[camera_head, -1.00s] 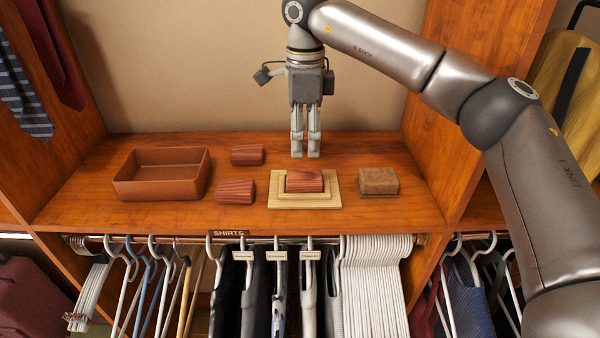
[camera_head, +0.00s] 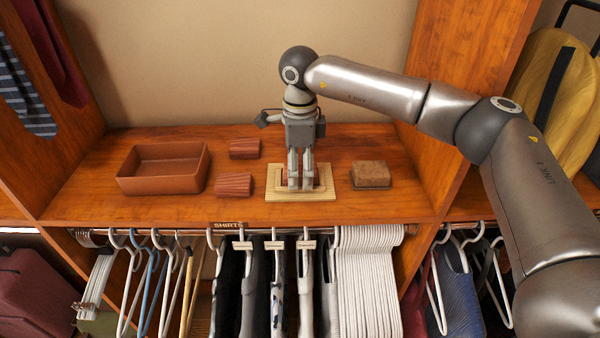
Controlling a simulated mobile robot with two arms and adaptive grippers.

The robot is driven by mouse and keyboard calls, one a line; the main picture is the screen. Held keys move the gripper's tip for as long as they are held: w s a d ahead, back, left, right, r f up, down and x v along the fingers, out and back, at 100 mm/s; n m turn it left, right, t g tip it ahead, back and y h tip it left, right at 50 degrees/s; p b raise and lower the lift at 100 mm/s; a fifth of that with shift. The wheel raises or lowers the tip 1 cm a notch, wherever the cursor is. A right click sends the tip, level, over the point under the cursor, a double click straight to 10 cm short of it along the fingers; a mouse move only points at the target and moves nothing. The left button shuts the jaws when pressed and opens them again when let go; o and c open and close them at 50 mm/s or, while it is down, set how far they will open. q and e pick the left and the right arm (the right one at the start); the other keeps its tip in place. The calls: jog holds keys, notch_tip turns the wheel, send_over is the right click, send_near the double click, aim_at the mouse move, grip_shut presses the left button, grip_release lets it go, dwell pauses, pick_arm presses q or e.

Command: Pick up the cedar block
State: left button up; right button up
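A reddish, ribbed cedar block (camera_head: 317,180) sits on a pale stepped wooden tray (camera_head: 318,194) at the middle of the shelf. My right gripper (camera_head: 300,187) points straight down over this block, its fingertips low at the tray. The fingers partly hide the block, with red showing beside them. I cannot tell whether the fingers touch or grip it. Two similar reddish blocks lie left of the tray, one farther back (camera_head: 244,149) and one nearer (camera_head: 234,184). My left gripper is not in view.
An open, empty-looking brown box (camera_head: 126,184) stands at the shelf's left. A rough brown block (camera_head: 371,173) sits on a thin base right of the tray. Side panels bound the shelf. Clothes hangers (camera_head: 367,275) hang below its front edge.

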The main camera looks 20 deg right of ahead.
jog(key=c, duration=1.1)
jog(key=shift+o, duration=0.2)
jog(key=shift+r, duration=0.15)
